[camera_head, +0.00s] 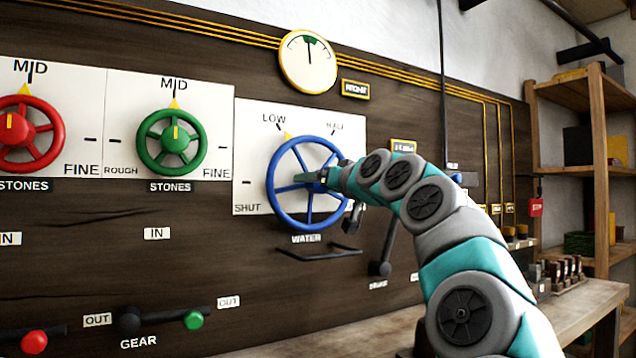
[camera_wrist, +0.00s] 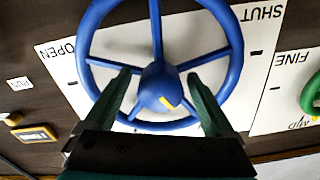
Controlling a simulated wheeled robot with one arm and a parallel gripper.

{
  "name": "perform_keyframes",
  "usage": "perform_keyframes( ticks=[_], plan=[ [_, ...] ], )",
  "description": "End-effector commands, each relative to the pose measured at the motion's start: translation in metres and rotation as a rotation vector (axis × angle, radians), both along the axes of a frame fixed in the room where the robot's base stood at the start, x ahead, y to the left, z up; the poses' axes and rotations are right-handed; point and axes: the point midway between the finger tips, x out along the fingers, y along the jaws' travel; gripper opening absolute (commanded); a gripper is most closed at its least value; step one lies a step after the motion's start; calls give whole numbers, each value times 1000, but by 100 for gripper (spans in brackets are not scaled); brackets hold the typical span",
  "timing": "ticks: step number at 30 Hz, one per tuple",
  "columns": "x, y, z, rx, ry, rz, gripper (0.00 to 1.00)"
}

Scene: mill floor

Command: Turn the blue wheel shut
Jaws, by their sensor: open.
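The blue wheel (camera_head: 271,190) is mounted upright on a white plate marked SHUT, LOW and HALF, above a WATER label. A yellow pointer (camera_head: 288,134) at its upper left rim is near LOW. In the wrist view the blue wheel (camera_wrist: 233,50) appears turned over, with SHUT at upper right and OPEN at upper left; its hub bears a yellow mark. My gripper (camera_wrist: 160,76) is open, with one finger on each side of the hub. I cannot tell whether the fingers touch the spokes. In the head view my gripper (camera_head: 302,177) reaches the wheel from the right, and my wrist hides part of the right rim.
A green wheel (camera_head: 147,144) and a red wheel (camera_head: 54,116) are to the left. A round gauge (camera_head: 308,62) is above. A dark lever (camera_head: 381,267) hangs below right of the wheel. A wooden bench (camera_head: 375,335) and shelves (camera_head: 599,130) stand lower and to the right.

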Motion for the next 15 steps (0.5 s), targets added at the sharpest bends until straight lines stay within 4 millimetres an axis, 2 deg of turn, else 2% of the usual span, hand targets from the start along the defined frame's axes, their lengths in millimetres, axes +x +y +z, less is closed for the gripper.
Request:
perform_keyframes(
  ticks=[8,15],
  plan=[
    [0,0,0,0,0,1,87],
    [0,0,0,0,0,1,60]
  ],
)
